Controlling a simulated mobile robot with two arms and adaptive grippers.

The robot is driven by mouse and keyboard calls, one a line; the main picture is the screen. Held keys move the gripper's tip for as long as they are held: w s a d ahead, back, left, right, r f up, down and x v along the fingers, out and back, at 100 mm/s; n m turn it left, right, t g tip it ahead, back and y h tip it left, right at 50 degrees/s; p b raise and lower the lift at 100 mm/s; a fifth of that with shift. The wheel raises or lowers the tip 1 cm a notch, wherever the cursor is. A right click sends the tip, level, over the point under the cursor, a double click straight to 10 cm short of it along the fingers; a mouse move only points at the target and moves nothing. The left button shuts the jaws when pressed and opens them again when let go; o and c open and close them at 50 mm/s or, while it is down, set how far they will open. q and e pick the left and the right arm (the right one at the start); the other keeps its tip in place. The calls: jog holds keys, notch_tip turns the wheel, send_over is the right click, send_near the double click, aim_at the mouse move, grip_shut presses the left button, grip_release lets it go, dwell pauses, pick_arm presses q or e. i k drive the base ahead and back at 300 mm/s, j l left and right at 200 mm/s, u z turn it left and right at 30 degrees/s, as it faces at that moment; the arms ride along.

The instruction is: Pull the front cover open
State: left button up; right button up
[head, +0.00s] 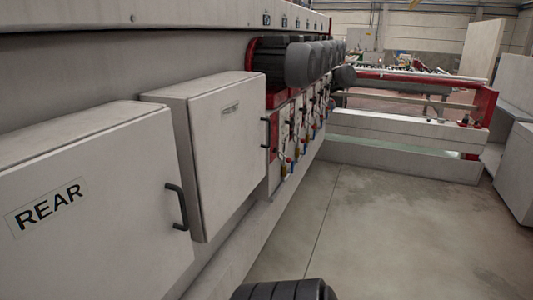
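Two light grey box covers stand out from the machine's side on the left. The nearer cover (85,215) is marked REAR and has a black bar handle (177,206) near its right edge. The farther cover (228,150) has a small label (231,108) too small to read. A black handle (266,132) shows at that cover's right edge. Both covers look shut. No gripper can be made out in this view.
Grey motors (300,64) and a row of valves (290,140) line the machine beyond the covers. A low grey beam (400,155) crosses at the back. Grey cabinets (515,175) stand at the right. The concrete floor (390,230) between is clear.

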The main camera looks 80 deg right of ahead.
aim_at(228, 123)
jog(key=z, duration=2.1)
